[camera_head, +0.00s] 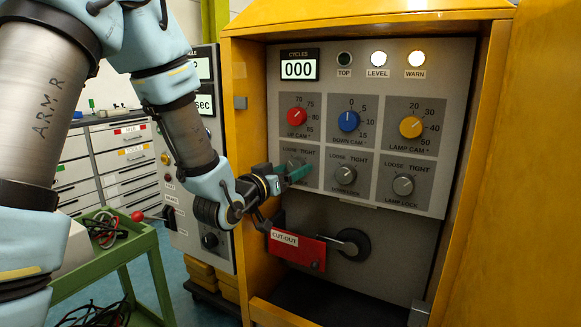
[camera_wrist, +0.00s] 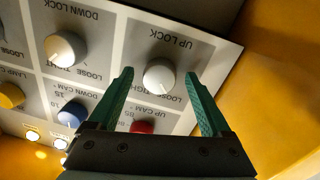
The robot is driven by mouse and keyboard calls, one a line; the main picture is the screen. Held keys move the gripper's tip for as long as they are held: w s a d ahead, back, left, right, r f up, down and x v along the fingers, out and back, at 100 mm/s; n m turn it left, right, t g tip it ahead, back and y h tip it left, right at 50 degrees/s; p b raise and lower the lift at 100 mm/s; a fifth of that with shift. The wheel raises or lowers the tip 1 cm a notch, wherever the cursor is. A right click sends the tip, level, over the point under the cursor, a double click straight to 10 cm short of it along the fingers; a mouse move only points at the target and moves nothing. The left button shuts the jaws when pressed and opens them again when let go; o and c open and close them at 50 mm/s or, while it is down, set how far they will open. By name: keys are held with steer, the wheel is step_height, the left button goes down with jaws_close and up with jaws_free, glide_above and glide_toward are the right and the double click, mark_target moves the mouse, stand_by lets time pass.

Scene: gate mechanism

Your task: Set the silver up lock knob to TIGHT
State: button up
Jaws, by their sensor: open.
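The silver up lock knob (camera_wrist: 159,74) is a round pale knob on a grey plate marked UP LOCK, which appears upside down in the wrist view. My gripper (camera_wrist: 159,78) is open, with one green finger on each side of the knob in that picture. I cannot tell whether the fingers touch it. The LOOSE and TIGHT labels are partly covered, so I cannot tell its setting. In the head view, my gripper (camera_head: 300,173) is in front of the lower left plate of the panel and hides most of this knob.
The red up cam knob (camera_head: 297,117) is just above. The down lock knob (camera_head: 345,174) and lamp lock knob (camera_head: 403,185) are to the right. A red CUT-OUT plate (camera_head: 297,250) with a dark round hub is below. The yellow cabinet frame (camera_head: 245,180) stands close on the left.

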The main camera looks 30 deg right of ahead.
steer(key=shift+c, duration=0.2)
jaws_close()
stand_by(0.6)
steer(key=shift+f+m+b, duration=0.1)
steer(key=shift+m+b, duration=0.3)
steer(key=shift+b, duration=0.2)
steer(key=m+b, duration=0.2)
steer(key=b, duration=0.2)
steer(key=shift+f+m, duration=0.15)
steer(key=shift+m, duration=0.15)
steer(key=m+b, duration=0.5)
steer(key=b, duration=0.2)
steer(key=shift+w+y+b, duration=0.1)
steer(key=shift+y+b, duration=0.2)
steer(key=shift+b, duration=0.05)
steer(key=m+b, duration=0.6)
steer(key=b, duration=0.3)
steer(key=shift+t, duration=0.3)
steer(key=m+b, duration=0.1)
steer(key=b, duration=0.1)
steer(key=m+b, duration=0.1)
steer(key=shift+r+m+y+b, duration=0.35)
steer(key=shift+m+y, duration=0.05)
steer(key=shift+r, duration=0.1)
